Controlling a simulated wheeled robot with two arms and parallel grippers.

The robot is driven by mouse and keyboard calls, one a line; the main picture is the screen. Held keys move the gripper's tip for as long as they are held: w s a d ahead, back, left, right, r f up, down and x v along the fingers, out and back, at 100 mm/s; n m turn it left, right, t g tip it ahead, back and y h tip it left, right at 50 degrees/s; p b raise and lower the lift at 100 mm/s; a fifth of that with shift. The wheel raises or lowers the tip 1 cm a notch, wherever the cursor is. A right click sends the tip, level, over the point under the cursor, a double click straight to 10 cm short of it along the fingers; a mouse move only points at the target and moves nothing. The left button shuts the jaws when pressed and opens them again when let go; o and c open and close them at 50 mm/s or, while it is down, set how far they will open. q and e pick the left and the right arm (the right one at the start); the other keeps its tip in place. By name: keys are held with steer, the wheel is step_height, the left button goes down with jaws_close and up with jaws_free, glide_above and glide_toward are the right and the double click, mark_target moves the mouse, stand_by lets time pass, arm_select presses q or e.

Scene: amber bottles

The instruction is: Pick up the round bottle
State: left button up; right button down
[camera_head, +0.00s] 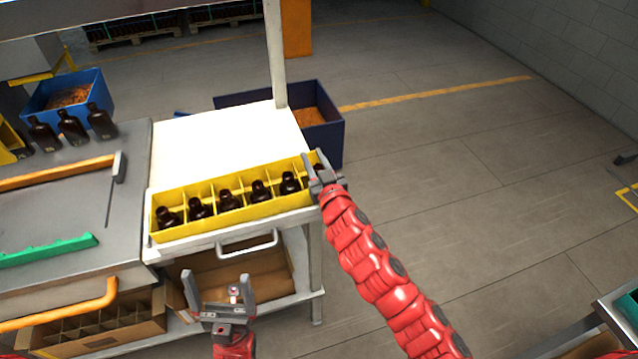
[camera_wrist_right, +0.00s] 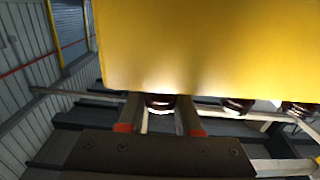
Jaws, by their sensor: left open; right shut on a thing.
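A yellow divided crate (camera_head: 232,213) stands along the front edge of the white table and holds several dark amber bottles, one per compartment, such as this bottle (camera_head: 228,200). My right gripper (camera_head: 316,168) is at the crate's right end, shut on the bottle in the last compartment, which it mostly hides. In the right wrist view that bottle (camera_wrist_right: 160,101) shows as a dark round shape between the fingers, beside the yellow crate wall (camera_wrist_right: 195,50). My left gripper (camera_head: 217,281) is open and empty, in front of and below the table edge.
Several dark bottles (camera_head: 72,127) stand on the grey bench at left, near a blue bin (camera_head: 68,92). A dark blue box (camera_head: 322,132) is behind the table. A cardboard box (camera_head: 95,330) is below. The white tabletop (camera_head: 225,150) behind the crate is clear.

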stand_by(0.7)
step_height(320, 180, up, 10)
steer(key=b, duration=0.2)
steer(key=shift+a, duration=0.15)
stand_by(0.6)
steer(key=shift+a+f+b, duration=0.15)
steer(key=shift+f+b, duration=1)
steer(key=shift+f, duration=0.65)
steer(key=shift+a+f+b, duration=0.1)
steer(key=shift+f+b, duration=1)
steer(key=shift+f, duration=0.65)
steer(key=shift+f, duration=0.25)
